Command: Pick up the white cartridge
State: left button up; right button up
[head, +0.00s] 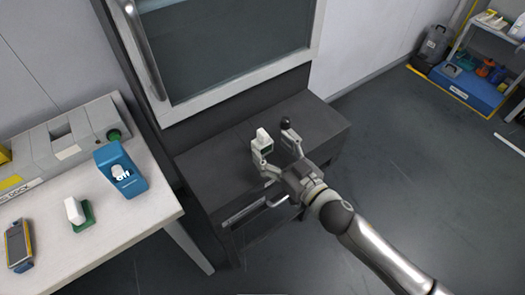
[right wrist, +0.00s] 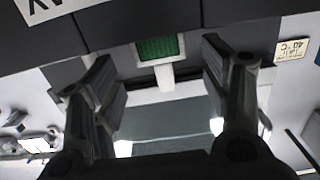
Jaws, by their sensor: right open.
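A white cartridge (head: 263,135) with a green face stands on the dark cabinet top in the head view, at the tip of my right gripper's left finger. In the right wrist view the white cartridge (right wrist: 162,72) shows its green, white-edged face between the two fingers, with a gap on each side. My right gripper (head: 276,136) is open over the cabinet top, and its fingers (right wrist: 158,65) are spread wide. In the head view the left finger hides part of the cartridge, and I cannot tell whether they touch. My left gripper is out of view.
A white table (head: 125,225) at left holds a blue holder (head: 123,172), a white piece on a green base (head: 76,213), a yellow-edged handheld device (head: 18,246) and a grey dock unit (head: 65,145). A glass-fronted enclosure (head: 225,50) rises behind the cabinet (head: 320,127).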

aim_at(266, 144)
jog(key=x, duration=0.4)
jog(key=shift+w+a+f, duration=0.1)
jog(key=shift+w+a, duration=0.15)
jog(key=shift+s, duration=0.1)
jog(key=shift+c, duration=0.2)
grip_shut()
